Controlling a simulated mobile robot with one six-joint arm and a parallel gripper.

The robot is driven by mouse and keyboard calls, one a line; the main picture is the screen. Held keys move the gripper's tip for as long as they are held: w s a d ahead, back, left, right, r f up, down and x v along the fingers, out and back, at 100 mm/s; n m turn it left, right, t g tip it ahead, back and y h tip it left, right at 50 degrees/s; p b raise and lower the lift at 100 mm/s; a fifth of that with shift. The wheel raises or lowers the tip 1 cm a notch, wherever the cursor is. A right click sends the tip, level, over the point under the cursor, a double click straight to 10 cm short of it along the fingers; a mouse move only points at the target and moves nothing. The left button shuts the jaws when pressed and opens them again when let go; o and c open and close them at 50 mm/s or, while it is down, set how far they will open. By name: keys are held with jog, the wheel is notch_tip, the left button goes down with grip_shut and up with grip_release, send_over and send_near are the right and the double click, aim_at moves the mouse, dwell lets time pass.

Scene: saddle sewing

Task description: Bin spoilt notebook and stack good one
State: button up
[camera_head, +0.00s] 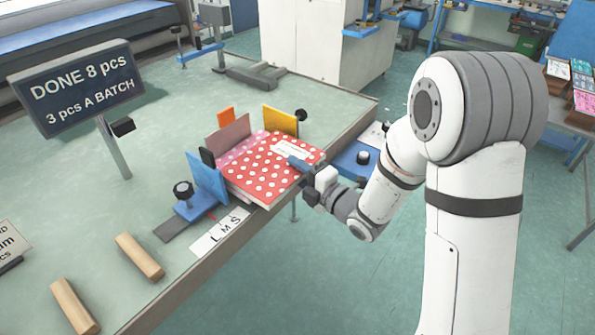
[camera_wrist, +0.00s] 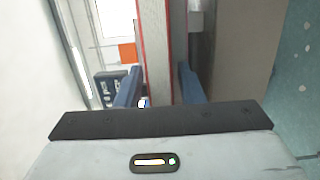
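A red notebook with white dots and a white label (camera_head: 262,165) lies flat on top between upright coloured plates near the table's front edge. A pink dotted cover (camera_head: 236,150) shows behind it, partly hidden. My gripper (camera_head: 303,164) is at the red notebook's right edge, one blue finger over its top. In the wrist view, the notebook's edge (camera_wrist: 155,50) with red cover lines stands between my two blue fingers (camera_wrist: 160,85). The left finger seems close against it; a narrow gap shows at the right finger. No bin is clearly identifiable.
A sign (camera_head: 77,88) reads "DONE 8 pcs, 3 pcs A BATCH". Wooden blocks (camera_head: 139,256) lie at front left. The table's middle left is clear.

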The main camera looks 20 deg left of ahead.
jog(key=shift+o, duration=1)
jog(key=shift+f+b, duration=0.25)
jog(key=shift+b, duration=0.5)
jog(key=shift+d, duration=0.15)
jog(key=w+b+v, duration=0.1)
jog(key=b+v, duration=0.3)
jog(key=v, duration=0.5)
jog(key=shift+s+d, duration=0.2)
jog(key=shift+d, duration=0.4)
dwell(0.5)
